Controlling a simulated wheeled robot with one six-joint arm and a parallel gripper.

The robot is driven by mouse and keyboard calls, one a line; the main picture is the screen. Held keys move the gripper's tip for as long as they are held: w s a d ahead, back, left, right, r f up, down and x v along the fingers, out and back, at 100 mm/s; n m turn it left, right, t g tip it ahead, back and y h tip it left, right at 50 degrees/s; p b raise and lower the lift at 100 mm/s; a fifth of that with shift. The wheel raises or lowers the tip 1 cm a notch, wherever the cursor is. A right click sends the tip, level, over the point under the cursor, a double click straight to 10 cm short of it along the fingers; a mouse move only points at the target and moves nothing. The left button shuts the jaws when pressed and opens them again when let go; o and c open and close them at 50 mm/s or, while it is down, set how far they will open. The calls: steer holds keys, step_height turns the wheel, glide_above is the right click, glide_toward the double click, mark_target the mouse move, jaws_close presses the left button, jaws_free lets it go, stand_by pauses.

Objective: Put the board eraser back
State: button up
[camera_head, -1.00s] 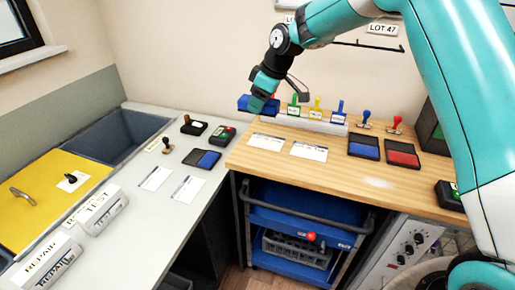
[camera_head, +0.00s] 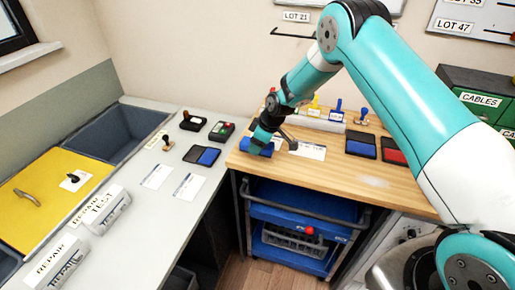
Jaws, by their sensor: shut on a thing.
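My gripper (camera_head: 261,140) is shut on the board eraser (camera_head: 256,148), a blue block with a dark side. It holds the eraser at the left end of the wooden worktop (camera_head: 335,174), close to its front left corner. I cannot tell whether the eraser touches the wood or hangs just above it.
Colored stamps stand in a white rack (camera_head: 318,122) at the back. A blue ink pad (camera_head: 361,144) and a red one (camera_head: 393,150) lie to the right. A grey counter (camera_head: 215,167) adjoins at left. A blue cart (camera_head: 295,211) stands under the worktop. The worktop's front middle is clear.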

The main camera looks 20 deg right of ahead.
steer(key=shift+f+p, duration=0.45)
steer(key=shift+f, duration=1.25)
steer(key=o, duration=0.9)
